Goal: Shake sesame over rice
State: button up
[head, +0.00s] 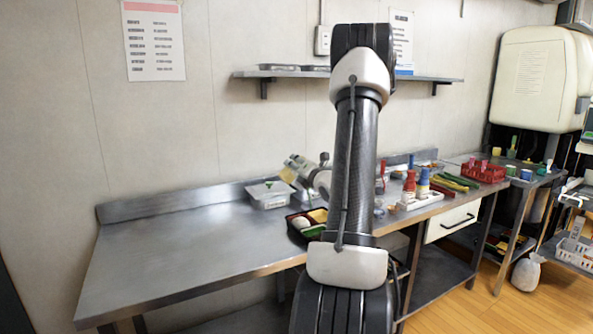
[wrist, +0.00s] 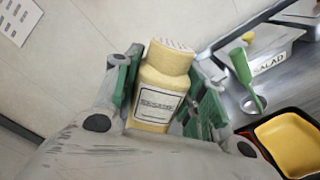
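My gripper (wrist: 165,88) is shut on a yellow shaker (wrist: 168,72) with a pale perforated cap and a label that seems to read SESAME. The green-padded fingers press on both its sides. In the head view my gripper (head: 297,168) holds the shaker (head: 288,175) above the back of the bench, near the bento tray (head: 292,236). The dark tray has white rice (head: 300,222) in its left part, yellow food and something green. In the wrist view the tray (wrist: 262,146) is at the lower right, cut off, showing only a yellow part; the rice is out of that view.
A clear-walled container (head: 268,202) stands behind the tray; a box marked SALAD (wrist: 272,62) shows in the wrist view beside a green-handled utensil (wrist: 241,68). The steel bench (head: 185,250) is clear at left.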

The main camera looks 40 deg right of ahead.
jog(key=n, duration=0.4)
jog(key=shift+r+n, duration=0.3)
jog(key=shift+r, duration=0.1)
jog(key=n, duration=0.6)
jog(key=shift+r, duration=0.4)
